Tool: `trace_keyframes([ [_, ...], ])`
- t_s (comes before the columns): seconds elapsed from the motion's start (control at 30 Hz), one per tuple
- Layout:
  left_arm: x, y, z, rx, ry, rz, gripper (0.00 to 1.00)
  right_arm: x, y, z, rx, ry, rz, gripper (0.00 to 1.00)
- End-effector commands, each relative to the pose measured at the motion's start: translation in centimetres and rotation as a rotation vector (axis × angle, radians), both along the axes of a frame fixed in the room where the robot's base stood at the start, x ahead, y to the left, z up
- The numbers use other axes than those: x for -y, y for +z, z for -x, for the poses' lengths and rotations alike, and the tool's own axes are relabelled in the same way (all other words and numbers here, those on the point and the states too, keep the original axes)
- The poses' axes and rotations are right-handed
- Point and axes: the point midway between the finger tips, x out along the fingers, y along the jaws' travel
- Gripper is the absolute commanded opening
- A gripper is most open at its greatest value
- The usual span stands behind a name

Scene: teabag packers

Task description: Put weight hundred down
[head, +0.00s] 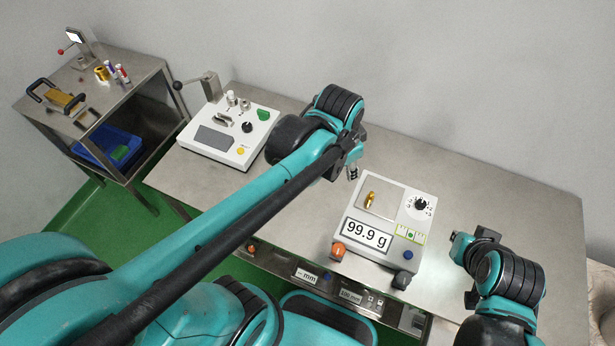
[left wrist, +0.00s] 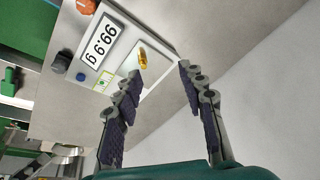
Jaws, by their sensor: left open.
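The brass weight (head: 371,198) stands on the square metal pan of the white scale (head: 408,236). The scale display reads 99.9 g. The weight also shows in the left wrist view (left wrist: 142,58), apart from the fingers. My left gripper (head: 353,172) is open and empty, just behind and left of the scale pan. In the left wrist view its two dark padded fingers (left wrist: 160,70) are spread with nothing between them. My right gripper (head: 461,248) is low at the right of the scale; its fingers are too small to judge.
A white device (head: 222,140) with knobs and a lever stands at the table's left. A side bench (head: 95,85) with spools and a blue crate (head: 108,146) is at the far left. The metal table (head: 480,190) is clear right of and behind the scale.

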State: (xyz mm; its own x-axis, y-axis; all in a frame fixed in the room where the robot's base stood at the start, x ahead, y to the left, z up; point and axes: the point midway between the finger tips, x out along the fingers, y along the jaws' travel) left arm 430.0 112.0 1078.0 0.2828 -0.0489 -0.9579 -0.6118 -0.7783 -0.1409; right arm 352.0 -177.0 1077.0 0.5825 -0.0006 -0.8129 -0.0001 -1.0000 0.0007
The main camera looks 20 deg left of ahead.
Motion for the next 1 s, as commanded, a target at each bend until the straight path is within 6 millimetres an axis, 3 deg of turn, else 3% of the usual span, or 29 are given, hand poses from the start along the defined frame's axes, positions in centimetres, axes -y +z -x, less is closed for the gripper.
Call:
trace_keyframes([
  [0.2, -4.2, 0.7, 4.7, 0.163, 0.349, 0.123, 0.40, 0.0, 0.0, 0.0, 0.000, 0.000, 0.000, 0.00],
  [0.4, -6.2, 0.1, 7.2, 0.270, 0.563, 0.220, 0.40, 0.0, 0.0, 0.0, 0.000, 0.000, 0.000, 0.00],
  [0.87, -6.7, -0.2, 7.8, 0.306, 0.634, 0.258, 0.40, 0.0, -0.1, 0.0, 0.000, 0.000, 0.000, 0.00],
  [1.0, -6.7, -1.9, 7.8, 0.305, 0.633, 0.258, 0.40, 0.0, -1.7, 0.0, 0.000, 0.000, 0.000, 0.00],
])
